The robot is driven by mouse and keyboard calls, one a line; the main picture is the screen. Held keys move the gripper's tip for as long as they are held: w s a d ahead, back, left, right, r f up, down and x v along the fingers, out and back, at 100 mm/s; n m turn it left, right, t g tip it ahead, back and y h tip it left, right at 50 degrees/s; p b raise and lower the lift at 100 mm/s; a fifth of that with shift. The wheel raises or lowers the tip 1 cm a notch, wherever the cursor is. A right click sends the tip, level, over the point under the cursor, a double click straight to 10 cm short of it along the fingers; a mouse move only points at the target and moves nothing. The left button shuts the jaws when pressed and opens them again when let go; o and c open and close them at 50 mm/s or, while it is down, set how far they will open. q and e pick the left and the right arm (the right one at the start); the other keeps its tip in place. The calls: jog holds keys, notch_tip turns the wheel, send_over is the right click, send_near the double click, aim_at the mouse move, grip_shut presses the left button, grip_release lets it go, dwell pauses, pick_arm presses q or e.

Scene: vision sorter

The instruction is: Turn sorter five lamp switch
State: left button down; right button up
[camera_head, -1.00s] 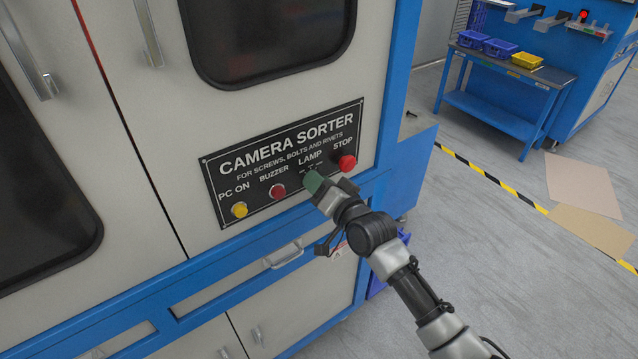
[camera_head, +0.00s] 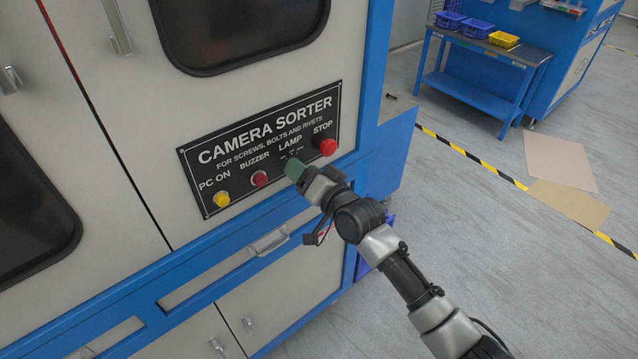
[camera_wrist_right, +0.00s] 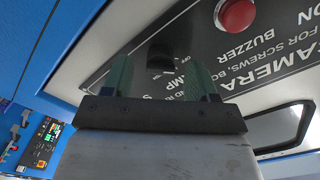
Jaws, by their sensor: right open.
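The black CAMERA SORTER panel (camera_head: 240,150) is on the front of the pale cabinet. It has a LAMP label (camera_head: 290,144) between BUZZER and STOP. My right gripper (camera_head: 295,171) is just below that label and covers the lamp switch in the head view. In the right wrist view, the open right gripper (camera_wrist_right: 162,76) points its two green fingers at the panel. The dark lamp switch knob (camera_wrist_right: 162,56) shows between the fingers, near the OFF mark. I cannot tell whether the fingers touch it. My left gripper is not in view.
The red STOP button (camera_head: 328,147) is close to the right of the gripper. The red BUZZER button (camera_head: 259,179) and yellow PC ON button (camera_head: 222,199) are to its left. A drawer handle (camera_head: 269,242) is below. A blue bench (camera_head: 476,92) with bins stands farther off.

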jog(key=b+v, duration=0.1)
jog(key=v, duration=0.8)
jog(key=shift+s+d, duration=0.15)
jog(key=shift+s, duration=0.05)
jog(key=d+f+g+h, duration=0.1)
jog(key=d+f+h, duration=0.15)
jog(key=f, duration=0.75)
jog(key=d+f+g+h, duration=0.1)
jog(key=d+f+h, duration=0.15)
jog(key=f, duration=0.75)
jog(key=s+d+f+g+h, duration=0.1)
jog(key=s+d+f+g, duration=0.2)
jog(key=f, duration=0.5)
jog(key=s+d+f+h, duration=0.25)
jog(key=s+f, duration=0.35)
jog(key=f, duration=0.3)
jog(key=s+d+f+n+g, duration=0.2)
jog(key=s+d+f+g, duration=0.2)
jog(key=s+f, duration=0.9)
jog(key=s+d+f+n+g+h, duration=0.1)
jog(key=s+f+g, duration=0.1)
jog(key=s, duration=0.9)
jog(key=s+d+f+n+g+h, duration=0.1)
jog(key=s+f, duration=0.3)
jog(key=s, duration=0.8)
jog(key=shift+d+f+g, duration=0.3)
jog(key=shift+d+g, duration=0.1)
jog(key=shift+g, duration=0.4)
